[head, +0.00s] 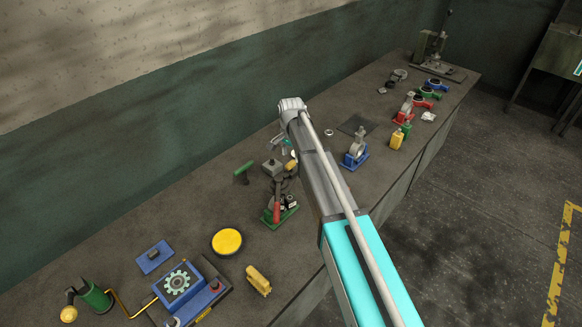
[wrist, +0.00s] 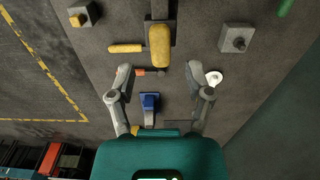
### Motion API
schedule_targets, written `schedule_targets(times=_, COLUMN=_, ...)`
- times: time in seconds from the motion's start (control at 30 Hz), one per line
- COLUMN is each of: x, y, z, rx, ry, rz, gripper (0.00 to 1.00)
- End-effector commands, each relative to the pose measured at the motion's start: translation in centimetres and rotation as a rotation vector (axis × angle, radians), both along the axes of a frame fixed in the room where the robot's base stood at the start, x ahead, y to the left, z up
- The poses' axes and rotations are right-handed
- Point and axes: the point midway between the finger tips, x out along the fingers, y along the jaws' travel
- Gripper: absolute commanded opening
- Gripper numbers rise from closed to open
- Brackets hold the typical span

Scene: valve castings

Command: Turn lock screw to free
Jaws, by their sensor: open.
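I cannot make out with certainty which part is the lock screw. In the wrist view a small orange bar with a dark end (wrist: 150,72) shows between the fingertips, just below a yellow rounded handle (wrist: 160,45) on a dark column. My gripper (wrist: 158,77) is open, with its two grey fingers wide apart and nothing held. I cannot tell how far the bar lies below the fingers. A small blue fixture (wrist: 150,102) shows between the fingers. In the head view a green-based press with a red handle (head: 277,212) stands left of my arm, which hides most of my gripper.
The bench also bears a yellow round lid (head: 227,241), a blue gear box (head: 178,282), a yellow block (head: 258,280) and a blue-based fixture (head: 355,152). Red, blue and green parts (head: 430,92) stand farther back. A wall runs behind the bench.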

Motion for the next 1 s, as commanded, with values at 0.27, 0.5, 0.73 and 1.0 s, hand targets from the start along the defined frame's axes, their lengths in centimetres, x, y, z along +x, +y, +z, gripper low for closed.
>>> schedule_targets(times=0.27, x=0.0, y=0.0, z=-2.5, rx=0.000, ry=0.000, rz=0.000, gripper=0.66)
schedule_targets(times=0.5, x=0.0, y=0.1, z=-3.5, rx=0.000, ry=0.000, rz=0.001, gripper=0.66)
schedule_targets(times=0.73, x=0.0, y=0.1, z=-3.7, rx=0.000, ry=0.000, rz=0.001, gripper=0.66)
schedule_targets(times=1.0, x=0.0, y=0.1, z=-3.7, rx=0.000, ry=0.000, rz=0.001, gripper=0.60)
